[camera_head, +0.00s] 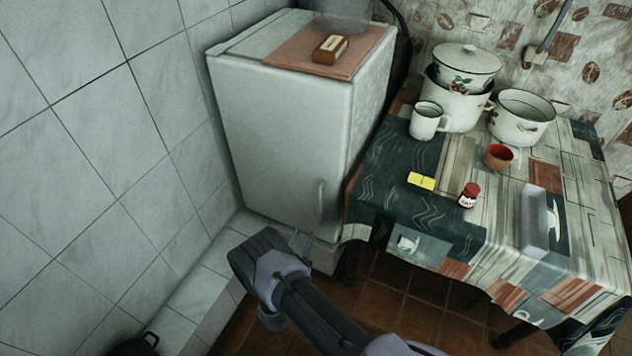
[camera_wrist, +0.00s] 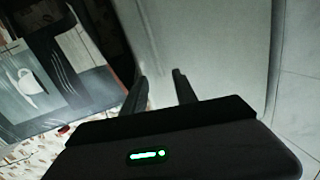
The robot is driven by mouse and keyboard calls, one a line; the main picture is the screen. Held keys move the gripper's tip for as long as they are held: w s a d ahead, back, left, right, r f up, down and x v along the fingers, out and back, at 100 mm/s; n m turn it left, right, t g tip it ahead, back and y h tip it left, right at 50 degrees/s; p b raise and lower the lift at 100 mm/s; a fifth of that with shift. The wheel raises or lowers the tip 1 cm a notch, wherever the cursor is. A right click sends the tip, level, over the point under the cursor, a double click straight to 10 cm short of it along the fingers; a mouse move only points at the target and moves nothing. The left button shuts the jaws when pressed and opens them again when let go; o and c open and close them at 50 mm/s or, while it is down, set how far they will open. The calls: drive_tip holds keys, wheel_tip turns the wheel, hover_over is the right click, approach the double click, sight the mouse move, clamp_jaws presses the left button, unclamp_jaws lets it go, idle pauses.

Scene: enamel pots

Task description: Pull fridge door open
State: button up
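The small white fridge (camera_head: 270,130) stands in the corner against the tiled wall, and its door appears shut. Its vertical handle (camera_head: 321,200) is near the door's lower right edge. My gripper (camera_head: 302,240) is low in front of the door, a little below the handle in the head view. In the wrist view my gripper (camera_wrist: 162,86) shows two dark fingers spread apart with nothing seen between them. The pale fridge door (camera_wrist: 215,45) fills the area beyond and right of the fingers. I cannot make out the handle in the wrist view, nor tell whether the fingers touch the door.
A table (camera_head: 430,245) with a patterned cloth stands close on the right of the fridge, carrying pots, mugs and small items. A brown box (camera_head: 330,49) lies on the fridge top. The tiled wall (camera_head: 110,130) and a tiled ledge (camera_head: 205,285) bound the left. Some brown floor shows.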

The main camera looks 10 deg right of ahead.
drive_tip(key=s+f, duration=0.1)
drive_tip(key=f, duration=0.1)
drive_tip(key=n+b, duration=0.1)
drive_tip(key=b, duration=0.6)
approach(319, 201)
drive_tip(key=shift+t, duration=0.4)
drive_tip(key=x, duration=0.8)
drive_tip(key=shift+d+f, duration=0.15)
drive_tip(key=shift+f, duration=0.2)
drive_tip(key=shift+w+d+r, duration=0.15)
drive_tip(key=shift+w, duration=0.3)
clamp_jaws()
